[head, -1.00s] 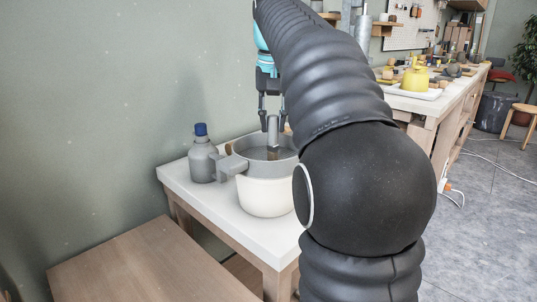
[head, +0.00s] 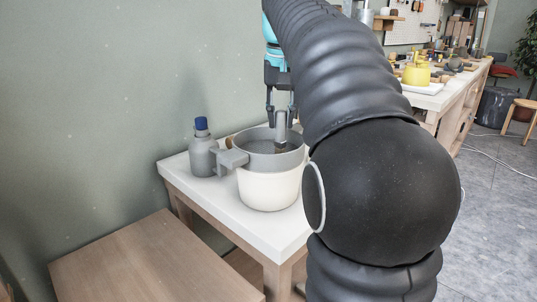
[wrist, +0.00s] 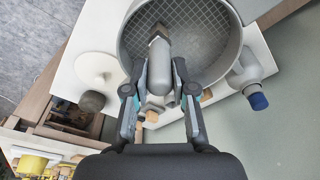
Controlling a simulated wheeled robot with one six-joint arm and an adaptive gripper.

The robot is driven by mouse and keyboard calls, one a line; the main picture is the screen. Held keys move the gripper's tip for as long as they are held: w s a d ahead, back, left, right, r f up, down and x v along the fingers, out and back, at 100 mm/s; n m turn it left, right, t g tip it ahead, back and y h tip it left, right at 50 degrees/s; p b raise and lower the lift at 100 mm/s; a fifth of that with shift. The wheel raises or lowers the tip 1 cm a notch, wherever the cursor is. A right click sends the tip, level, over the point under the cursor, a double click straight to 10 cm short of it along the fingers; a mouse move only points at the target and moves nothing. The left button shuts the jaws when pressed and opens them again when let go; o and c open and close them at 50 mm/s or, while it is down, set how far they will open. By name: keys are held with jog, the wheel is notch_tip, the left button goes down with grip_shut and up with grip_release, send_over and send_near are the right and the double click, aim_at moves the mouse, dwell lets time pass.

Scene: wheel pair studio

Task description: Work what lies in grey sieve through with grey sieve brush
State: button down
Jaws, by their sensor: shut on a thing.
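The grey sieve (head: 262,157) rests on a white bucket (head: 268,190) on the small white-topped table. Its handle sticks out to the left in the head view. The sieve's mesh shows in the wrist view (wrist: 205,35). My gripper (wrist: 160,88) is shut on the handle of the grey sieve brush (wrist: 159,60). The brush points down into the sieve, its head low over or against the mesh; contact cannot be told. In the head view the brush (head: 281,130) stands upright over the sieve's right part. I make out no clear lumps in the sieve.
A grey bottle with a blue cap (head: 202,152) stands left of the sieve on the white table (head: 225,197). A wooden surface (head: 150,262) lies in front. A long workbench with a yellow container (head: 416,75) stands at the back right.

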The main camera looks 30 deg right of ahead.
jog(key=shift+s, duration=0.15)
jog(key=shift+r+p, duration=0.9)
jog(key=shift+r, duration=0.1)
jog(key=shift+r, duration=2)
